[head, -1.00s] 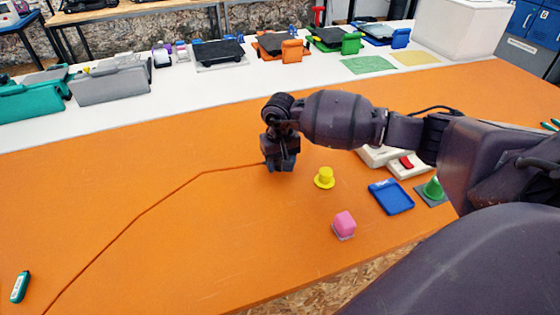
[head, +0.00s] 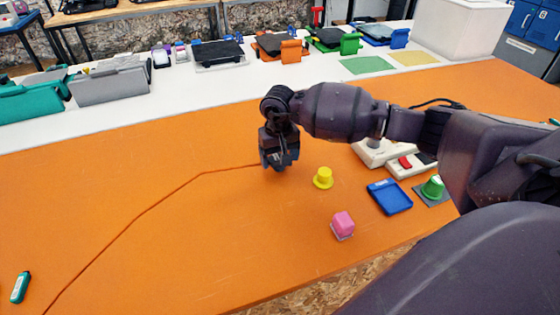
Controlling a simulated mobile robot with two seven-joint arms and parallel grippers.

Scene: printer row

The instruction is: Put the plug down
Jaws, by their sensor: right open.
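My right gripper (head: 279,163) points down over the middle of the orange table, its fingers open and low near the surface. A thin brown cable (head: 140,214) runs along the table from the lower left and ends at this gripper. The plug itself cannot be made out; the dark gripper hides the cable's end. I cannot tell whether the plug touches the table or the fingers. My left gripper is out of view.
Right of the gripper are a yellow hat-shaped piece (head: 323,178), a pink block (head: 342,224), a blue tray (head: 390,197), a green cone (head: 433,187) and a white unit with a red switch (head: 408,163). A teal stick (head: 20,287) lies lower left. The orange table's left half (head: 90,190) is mostly clear.

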